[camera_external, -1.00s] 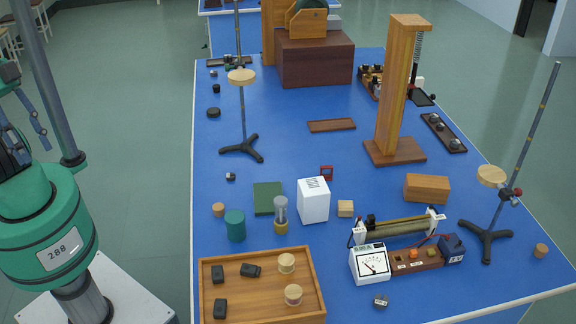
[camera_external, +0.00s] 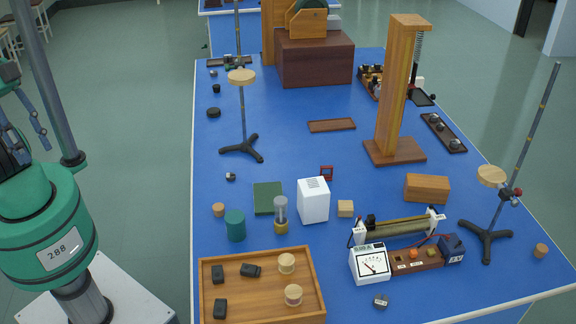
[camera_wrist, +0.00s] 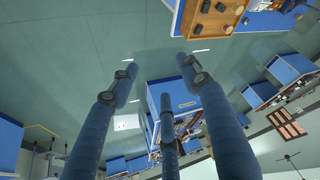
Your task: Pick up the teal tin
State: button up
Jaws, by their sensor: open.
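The teal tin (camera_external: 235,226) stands upright on the blue bench, just behind the wooden tray and in front of a dark green flat block. My gripper (camera_external: 36,128) is at the left edge of the outside view, over the floor beside the bench and well apart from the tin. In the wrist view my gripper (camera_wrist: 158,75) has its blue fingers spread, with nothing between them. I cannot make out the tin in the wrist view.
Near the tin are a wooden tray (camera_external: 262,252) with dark blocks and round pieces, a cork (camera_external: 218,209), a glass-topped cylinder (camera_external: 281,217), a green block (camera_external: 268,196) and a white box (camera_external: 313,200). A tripod stand (camera_external: 243,120) rises behind.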

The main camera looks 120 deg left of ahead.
jog(key=shift+o, duration=0.3)
jog(key=o, duration=0.5)
jog(key=shift+w+a, duration=0.1)
jog(key=w+a+f+g, duration=0.1)
jog(key=w+a+f, duration=0.2)
jog(key=w+a, duration=0.3)
jog(key=w+a+f+m+g+y, duration=0.1)
jog(key=w+a+f, duration=0.2)
jog(key=w+a, duration=0.3)
jog(key=w+a+f+g, duration=0.1)
jog(key=w+a+f, duration=0.35)
jog(key=a, duration=0.25)
jog(key=w+a+f+m+g+h+p, duration=0.1)
jog(key=w+a+f+g, duration=0.1)
jog(key=a+f, duration=1.9)
jog(key=shift+g, duration=0.3)
